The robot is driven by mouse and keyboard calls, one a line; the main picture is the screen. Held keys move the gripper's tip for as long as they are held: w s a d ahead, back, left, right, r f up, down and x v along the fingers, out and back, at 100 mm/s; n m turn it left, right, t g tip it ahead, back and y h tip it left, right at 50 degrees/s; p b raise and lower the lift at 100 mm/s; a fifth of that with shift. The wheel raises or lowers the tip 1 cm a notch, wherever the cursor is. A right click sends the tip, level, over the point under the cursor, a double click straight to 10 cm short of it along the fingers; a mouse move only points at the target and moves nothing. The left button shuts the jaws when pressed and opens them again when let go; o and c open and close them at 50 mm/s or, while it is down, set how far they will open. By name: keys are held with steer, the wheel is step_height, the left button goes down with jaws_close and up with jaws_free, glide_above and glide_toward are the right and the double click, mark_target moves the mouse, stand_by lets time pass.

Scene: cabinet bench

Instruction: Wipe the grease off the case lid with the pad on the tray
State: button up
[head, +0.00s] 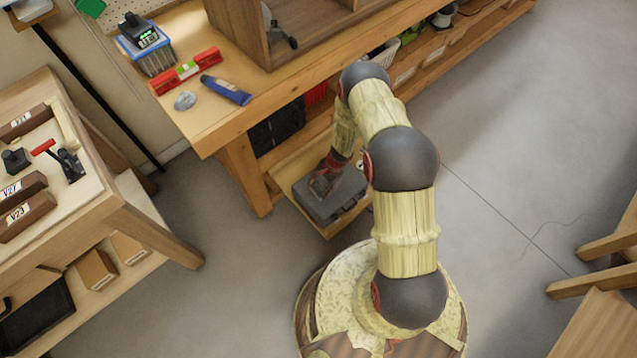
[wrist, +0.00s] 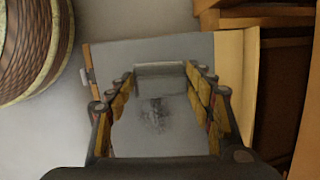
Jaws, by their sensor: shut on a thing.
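The grey case (head: 345,204) lies on a low wooden shelf under the bench. In the wrist view its flat grey lid (wrist: 200,48) fills the middle, with a dark grease smudge (wrist: 153,116) on it. My gripper (head: 323,183) is over the case, reaching down onto it. In the wrist view my gripper (wrist: 160,76) is shut on a pale grey pad (wrist: 160,69), held between the fingertips. The pad is beyond the smudge in the picture, close over the lid. I cannot tell whether it touches the lid.
The wooden bench (head: 205,135) stands above the shelf and carries a red level (head: 186,71), a blue tube (head: 226,90) and a cabinet (head: 240,32). A side table (head: 110,190) with labelled blocks stands at left. Wooden legs (head: 600,250) show at right. Open floor (head: 510,130) lies between.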

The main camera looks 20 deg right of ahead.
steer(key=shift+s+a+r+p, duration=0.1)
steer(key=shift+r+p, duration=0.75)
steer(key=shift+r, duration=0.55)
steer(key=shift+s+r+p, duration=0.1)
steer(key=shift+r+p, duration=0.7)
steer(key=shift+r, duration=0.55)
steer(key=shift+w+f, duration=0.1)
